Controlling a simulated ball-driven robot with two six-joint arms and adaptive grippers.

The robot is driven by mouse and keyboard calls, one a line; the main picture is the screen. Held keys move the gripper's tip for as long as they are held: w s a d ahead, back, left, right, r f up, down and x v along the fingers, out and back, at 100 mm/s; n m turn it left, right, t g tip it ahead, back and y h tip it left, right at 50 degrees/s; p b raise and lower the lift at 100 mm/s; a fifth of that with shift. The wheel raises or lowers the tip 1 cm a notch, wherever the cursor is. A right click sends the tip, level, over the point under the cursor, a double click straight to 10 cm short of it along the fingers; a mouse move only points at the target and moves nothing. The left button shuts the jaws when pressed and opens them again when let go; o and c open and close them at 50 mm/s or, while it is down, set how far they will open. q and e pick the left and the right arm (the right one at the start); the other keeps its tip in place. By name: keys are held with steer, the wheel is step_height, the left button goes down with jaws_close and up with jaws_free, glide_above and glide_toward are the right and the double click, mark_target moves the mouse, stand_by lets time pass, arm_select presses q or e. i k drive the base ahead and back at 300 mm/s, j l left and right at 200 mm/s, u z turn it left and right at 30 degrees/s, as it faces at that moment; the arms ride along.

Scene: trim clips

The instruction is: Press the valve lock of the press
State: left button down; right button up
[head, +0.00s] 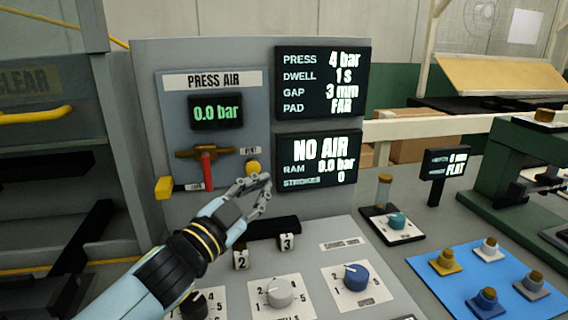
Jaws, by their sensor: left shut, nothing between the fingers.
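The PRESS AIR panel (240,130) stands upright, and its small display reads 0.0 bar. Below the display is a brass valve with a red lever (207,170) that hangs down. A yellow block (163,187) sticks out at the panel's lower left, with a small label beside it too small to read surely; it looks like the valve lock. A round yellow button (253,167) sits to the right of the lever under another small label. My left gripper (262,184) is shut and empty, just below and in front of this button; I cannot tell whether it touches. My right gripper is out of view.
A screen (319,160) reads NO AIR, ram 0.0 bar, strokes 0. Below are a white knob (280,293), a blue knob (355,278) and tags 2 and 3. At right, a blue mat (462,270) holds several knobbed pieces beside a green press frame (500,170).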

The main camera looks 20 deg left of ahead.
mark_target(164, 187)
steer(key=k, duration=1.5)
